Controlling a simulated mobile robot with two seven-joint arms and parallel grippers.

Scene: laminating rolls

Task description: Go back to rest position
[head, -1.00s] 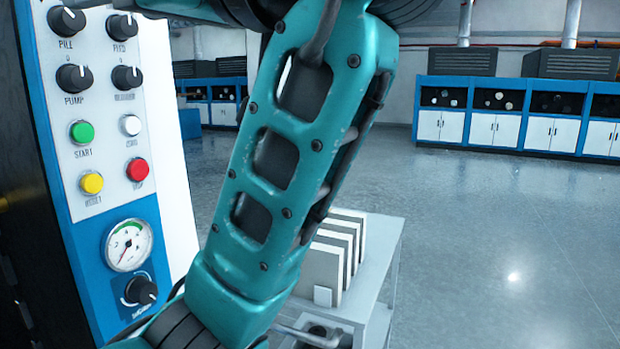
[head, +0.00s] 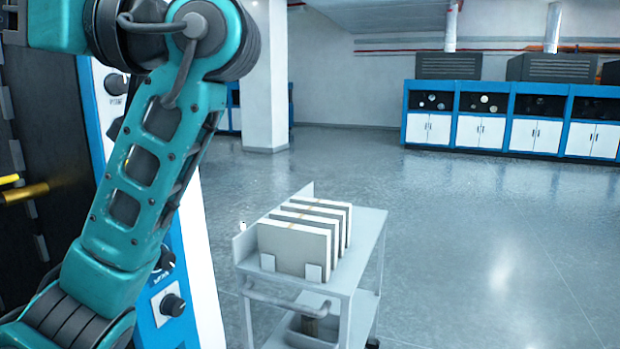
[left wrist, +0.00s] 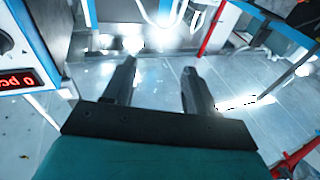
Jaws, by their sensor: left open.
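My left gripper (left wrist: 158,88) shows in the left wrist view with its two dark fingers apart and nothing between them. Floor shows beyond the fingertips. In the head view my teal left arm comes down on the left side, in front of the machine's control panel (head: 172,306). The left gripper itself is out of the head view. My right gripper is in neither view.
A grey cart (head: 362,262) with several upright panels (head: 292,248) stands right of the arm. Blue and white cabinets (head: 480,130) line the back wall. The floor at right (head: 500,240) is clear. In the left wrist view a red display (left wrist: 20,80) is at the left and a red post (left wrist: 211,32) at the top.

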